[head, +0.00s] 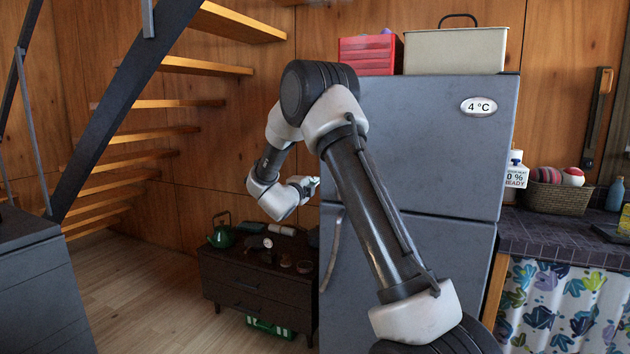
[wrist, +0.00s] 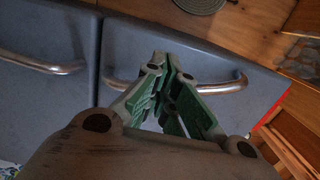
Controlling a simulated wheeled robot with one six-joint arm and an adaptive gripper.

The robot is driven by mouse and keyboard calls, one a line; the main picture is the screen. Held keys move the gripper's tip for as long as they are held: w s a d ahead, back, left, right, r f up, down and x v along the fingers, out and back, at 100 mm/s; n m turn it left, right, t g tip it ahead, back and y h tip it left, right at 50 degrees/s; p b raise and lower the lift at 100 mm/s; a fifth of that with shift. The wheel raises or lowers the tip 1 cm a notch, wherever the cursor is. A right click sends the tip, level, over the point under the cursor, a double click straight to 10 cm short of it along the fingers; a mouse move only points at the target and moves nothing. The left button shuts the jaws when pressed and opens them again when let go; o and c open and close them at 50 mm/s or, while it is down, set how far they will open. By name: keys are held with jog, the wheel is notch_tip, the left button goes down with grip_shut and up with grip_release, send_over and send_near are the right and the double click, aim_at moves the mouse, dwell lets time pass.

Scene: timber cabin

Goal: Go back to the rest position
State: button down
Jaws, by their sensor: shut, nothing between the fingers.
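My gripper (wrist: 166,72) shows in the wrist view with its green-padded fingers closed together and nothing between them. Behind the fingertips in that view are the grey fridge front and a curved metal handle (wrist: 231,84). I cannot tell whether the fingers touch the handle. In the head view my arm is raised and bent in front of the grey fridge (head: 440,140), and its end is by the fridge's left edge. The gripper's fingers are mostly hidden there. The fridge doors look shut.
A low dark cabinet (head: 255,297) with a green watering can (head: 221,236) and small items stands left of the fridge. A red box (head: 366,56) and a cream case (head: 460,50) sit on the fridge. Wooden stairs (head: 160,105) rise at left. A counter (head: 570,240) is at right.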

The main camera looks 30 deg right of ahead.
jog(key=a+f+n+y, duration=0.8)
jog(key=a+f+n, duration=0.2)
jog(key=s+a+f+n+g+y, duration=0.2)
jog(key=s+a+n+g+y, duration=0.1)
jog(key=s+a+n+y, duration=0.4)
jog(key=s+r+n+g, duration=0.3)
jog(key=s+n, duration=0.1)
jog(key=s, duration=0.7)
jog(key=s+r+n+g, duration=0.2)
jog(key=s+n+g, duration=0.15)
jog(key=s, duration=0.65)
jog(key=s+d+r+n, duration=0.1)
jog(key=s+r, duration=0.2)
jog(key=s, duration=0.4)
jog(key=s+d+r+n+t+h, duration=0.1)
jog(key=s+d+r, duration=0.1)
jog(key=s, duration=0.5)
jog(key=s+d+r+n, duration=0.1)
jog(key=s+d+r, duration=0.1)
jog(key=s+r, duration=0.2)
jog(key=s, duration=0.3)
jog(key=shift+t+h, duration=0.3)
jog(key=shift+t, duration=0.05)
